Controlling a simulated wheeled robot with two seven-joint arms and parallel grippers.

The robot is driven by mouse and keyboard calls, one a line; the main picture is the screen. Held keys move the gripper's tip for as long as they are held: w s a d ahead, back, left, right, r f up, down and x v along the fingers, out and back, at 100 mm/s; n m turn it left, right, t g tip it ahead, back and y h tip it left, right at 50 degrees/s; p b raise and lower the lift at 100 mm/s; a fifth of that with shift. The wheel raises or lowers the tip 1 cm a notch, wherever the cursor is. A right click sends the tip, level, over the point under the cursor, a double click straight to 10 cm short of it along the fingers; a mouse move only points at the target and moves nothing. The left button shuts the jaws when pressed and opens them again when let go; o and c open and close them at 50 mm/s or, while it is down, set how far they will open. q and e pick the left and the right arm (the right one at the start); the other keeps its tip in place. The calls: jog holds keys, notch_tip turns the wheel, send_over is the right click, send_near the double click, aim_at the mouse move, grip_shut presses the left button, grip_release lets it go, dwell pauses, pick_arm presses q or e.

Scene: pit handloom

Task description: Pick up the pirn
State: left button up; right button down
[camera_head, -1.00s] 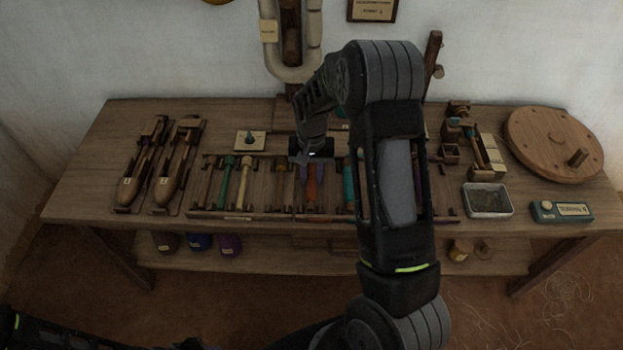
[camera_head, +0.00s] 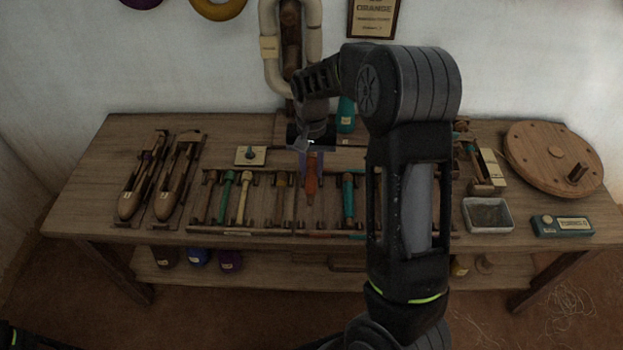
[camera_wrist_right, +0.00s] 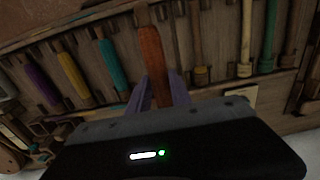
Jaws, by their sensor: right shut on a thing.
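An orange-red pirn (camera_head: 311,184) is held in my right gripper (camera_head: 311,163), whose purple fingers are shut on its upper part. It hangs over the pirn rack (camera_head: 272,232) on the bench. In the right wrist view the orange pirn (camera_wrist_right: 152,58) sticks out between the two fingers (camera_wrist_right: 159,92), with the rack behind it. Other pirns stay in the rack: a green one (camera_head: 226,196), a cream one (camera_head: 243,198) and a teal one (camera_head: 348,197). My right arm hides the right part of the rack. My left gripper is out of view.
Two wooden shuttles (camera_head: 140,182) lie at the left of the bench. At the right are a metal tray (camera_head: 487,230), a teal box (camera_head: 562,226) and a round wooden wheel (camera_head: 540,158). A teal cone (camera_head: 346,115) stands behind the rack. The bench front edge is clear.

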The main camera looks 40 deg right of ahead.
jog(key=shift+r, duration=0.45)
dwell(0.3)
